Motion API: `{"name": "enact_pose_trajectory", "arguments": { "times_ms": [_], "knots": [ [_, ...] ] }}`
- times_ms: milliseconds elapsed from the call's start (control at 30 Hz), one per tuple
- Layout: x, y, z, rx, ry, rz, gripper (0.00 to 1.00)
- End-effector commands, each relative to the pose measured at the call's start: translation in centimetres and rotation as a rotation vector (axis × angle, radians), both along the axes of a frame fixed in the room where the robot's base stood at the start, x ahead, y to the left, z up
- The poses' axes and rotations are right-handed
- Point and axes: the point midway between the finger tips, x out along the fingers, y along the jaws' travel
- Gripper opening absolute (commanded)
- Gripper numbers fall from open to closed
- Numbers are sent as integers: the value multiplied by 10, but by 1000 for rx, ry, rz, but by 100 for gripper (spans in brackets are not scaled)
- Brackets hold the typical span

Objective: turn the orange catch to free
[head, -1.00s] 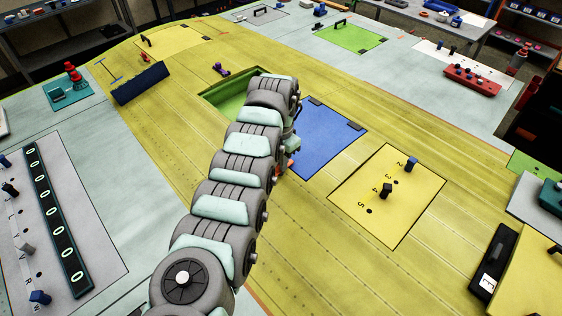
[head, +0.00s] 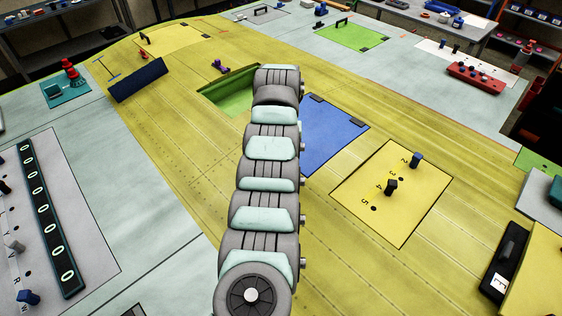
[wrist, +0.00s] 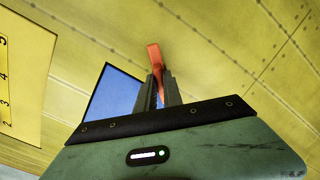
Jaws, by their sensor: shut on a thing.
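The orange catch (wrist: 154,56) shows in the wrist view as a small upright-looking lever at the edge of the blue panel (wrist: 113,92). My gripper (wrist: 160,82) is shut on the orange catch, with dark fingers on both sides of its lower part. The lower part of the catch is partly hidden by the fingers. In the head view the blue panel (head: 335,137) lies right of my arm. The gripper and the catch are hidden behind my arm there.
A yellow panel (head: 388,210) with numbers and dark pegs lies right of the blue panel. A green recess (head: 228,97) opens left of my arm. The yellow skin around is mostly flat.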

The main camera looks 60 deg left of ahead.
Motion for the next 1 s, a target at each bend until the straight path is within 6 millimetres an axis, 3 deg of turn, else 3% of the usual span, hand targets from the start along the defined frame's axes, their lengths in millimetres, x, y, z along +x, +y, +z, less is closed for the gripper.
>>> {"name": "enact_pose_trajectory", "arguments": {
  "times_ms": [600, 1000],
  "knots": [
    [-1, 1, 0, 3, -3, 556, 0],
    [-2, 1, 0, 1, -1, 759, 0]
  ]
}}
